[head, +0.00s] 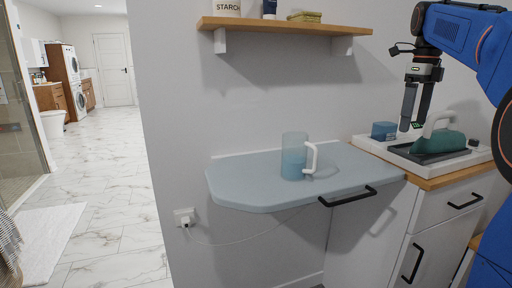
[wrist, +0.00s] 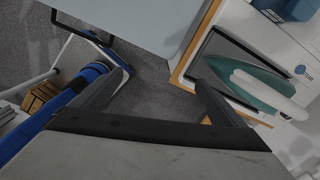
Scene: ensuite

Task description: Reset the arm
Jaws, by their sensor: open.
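My gripper (head: 415,108) hangs from my blue arm at the right of the head view, fingers pointing down. It is in the air near a white tray. In the wrist view my gripper (wrist: 160,85) shows its two dark fingers spread wide apart, with nothing between them but the grey floor below. A teal iron (head: 440,142) with a white handle rests on a dark plate in the tray, below and to the right of my fingers. The iron (wrist: 258,88) also shows at the right of the wrist view.
A blue fold-down board (head: 245,180) holds a clear blue pitcher (head: 294,158) with a white handle. A small blue box (head: 384,131) stands in the white tray (head: 480,155) on the wooden-topped cabinet. A wooden shelf (head: 285,27) hangs above. Open marble floor (head: 115,215) lies left.

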